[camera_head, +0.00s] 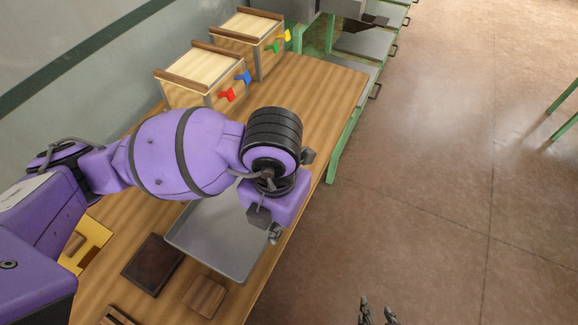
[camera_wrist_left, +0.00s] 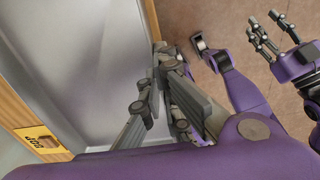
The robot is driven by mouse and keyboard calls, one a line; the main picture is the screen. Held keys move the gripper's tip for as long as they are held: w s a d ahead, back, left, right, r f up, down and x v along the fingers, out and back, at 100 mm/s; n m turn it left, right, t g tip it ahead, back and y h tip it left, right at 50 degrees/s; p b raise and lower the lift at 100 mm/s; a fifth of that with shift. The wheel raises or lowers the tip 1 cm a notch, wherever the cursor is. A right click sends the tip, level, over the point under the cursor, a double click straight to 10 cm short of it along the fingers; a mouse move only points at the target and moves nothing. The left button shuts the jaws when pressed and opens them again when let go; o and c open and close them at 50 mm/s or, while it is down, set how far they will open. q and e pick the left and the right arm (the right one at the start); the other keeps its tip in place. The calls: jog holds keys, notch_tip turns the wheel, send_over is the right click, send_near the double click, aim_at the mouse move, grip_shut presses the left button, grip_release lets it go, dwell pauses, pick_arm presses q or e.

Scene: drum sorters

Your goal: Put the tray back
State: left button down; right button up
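The grey metal tray (camera_head: 205,243) lies on the wooden table, partly hidden under my left arm. In the left wrist view the tray (camera_wrist_left: 85,65) fills the left side. My left gripper (camera_wrist_left: 158,70) is at the tray's right rim, with its fingertips close together and seemingly on both sides of the rim. In the head view my left gripper (camera_head: 274,235) is mostly hidden by its wrist. My right gripper (camera_head: 378,312) is low over the floor, apart from the table, with its fingers spread and empty. It also shows in the left wrist view (camera_wrist_left: 266,35).
Green-framed grey shelves (camera_head: 365,42) stand beyond.

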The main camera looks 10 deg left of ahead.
pick_arm(q)
jog(key=w+f, duration=0.1)
jog(key=w, duration=0.1)
jog(key=w+f, duration=0.1)
jog(key=w, duration=0.2)
jog(key=w+f, duration=0.1)
jog(key=w, duration=0.2)
jog(key=shift+w+a+f, duration=0.1)
jog(key=shift+w+f, duration=0.15)
jog(key=shift+f, duration=0.1)
jog(key=w+f, duration=0.4)
jog(key=f, duration=0.1)
jog(key=shift+w+f+b, duration=0.1)
jog(key=shift+f+b, duration=0.05)
jog(key=shift+b, duration=0.2)
jog(key=shift+w+f, duration=0.15)
jog(key=shift+f, duration=1.6)
jog(key=shift+f, duration=0.2)
jog(key=c, duration=2.4)
grip_release()
jog(key=o, duration=0.4)
